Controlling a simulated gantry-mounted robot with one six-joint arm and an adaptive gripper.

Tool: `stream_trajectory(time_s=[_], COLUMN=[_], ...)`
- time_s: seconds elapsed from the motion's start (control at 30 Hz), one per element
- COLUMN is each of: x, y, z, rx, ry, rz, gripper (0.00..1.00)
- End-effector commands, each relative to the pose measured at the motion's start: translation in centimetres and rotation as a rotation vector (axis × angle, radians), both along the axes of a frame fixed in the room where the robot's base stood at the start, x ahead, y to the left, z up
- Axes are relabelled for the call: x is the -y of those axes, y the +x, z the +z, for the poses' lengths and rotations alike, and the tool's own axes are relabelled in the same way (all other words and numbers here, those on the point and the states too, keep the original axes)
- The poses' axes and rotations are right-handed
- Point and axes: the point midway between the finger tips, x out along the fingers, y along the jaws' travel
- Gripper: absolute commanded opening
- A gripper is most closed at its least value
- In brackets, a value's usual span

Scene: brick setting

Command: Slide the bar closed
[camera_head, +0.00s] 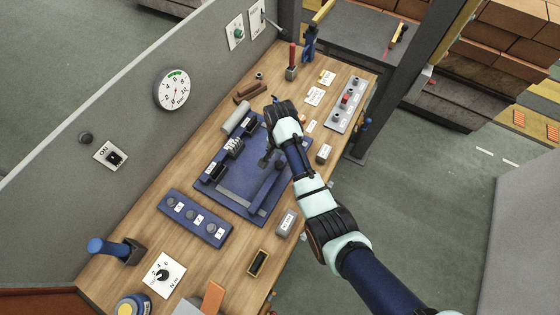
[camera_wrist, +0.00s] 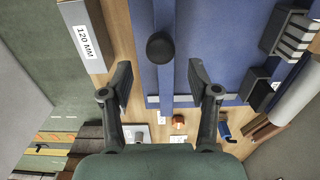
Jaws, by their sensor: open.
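The blue fixture plate (camera_head: 207,190) lies on the wooden bench, and it also fills the right of the wrist view (camera_wrist: 232,40). A raised blue bar (camera_head: 268,190) runs along its right side; the bar shows in the wrist view (camera_wrist: 160,12) with a round black knob (camera_wrist: 160,47) on it. My gripper (camera_wrist: 160,82) is open and empty above the bar, one finger on each side of it. The knob lies just ahead of the fingertips, between their lines. Whether the fingers touch the bar cannot be told. In the head view my gripper (camera_head: 267,160) partly hides the bar's far end.
A grey block marked 120 MM (camera_wrist: 85,62) stands left of my left finger. Black holders (camera_wrist: 258,85) and a grey cylinder (camera_head: 236,118) stand along the plate's other side. A blue panel with knobs (camera_head: 195,220) lies in front. A red-button panel (camera_head: 347,103) is farther back.

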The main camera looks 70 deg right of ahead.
Motion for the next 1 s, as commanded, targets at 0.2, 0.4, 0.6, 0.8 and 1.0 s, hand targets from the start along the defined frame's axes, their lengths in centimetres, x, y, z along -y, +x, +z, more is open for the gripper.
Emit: stream_trajectory(time_s=[0.2, 0.4, 0.6, 0.8, 1.0], x=[-0.1, 0.0, -0.1, -0.1, -0.1], y=[0.0, 0.0, 0.0, 0.0, 0.0], z=[-3.7, -4.5, -4.4, -4.4, -4.4], rx=[-0.001, 0.001, 0.001, 0.001, 0.001], ry=[0.001, -0.001, -0.001, -0.001, -0.001], rz=[0.002, 0.003, 0.003, 0.003, 0.003], gripper=[0.61, 0.61, 0.52, 0.19, 0.0])
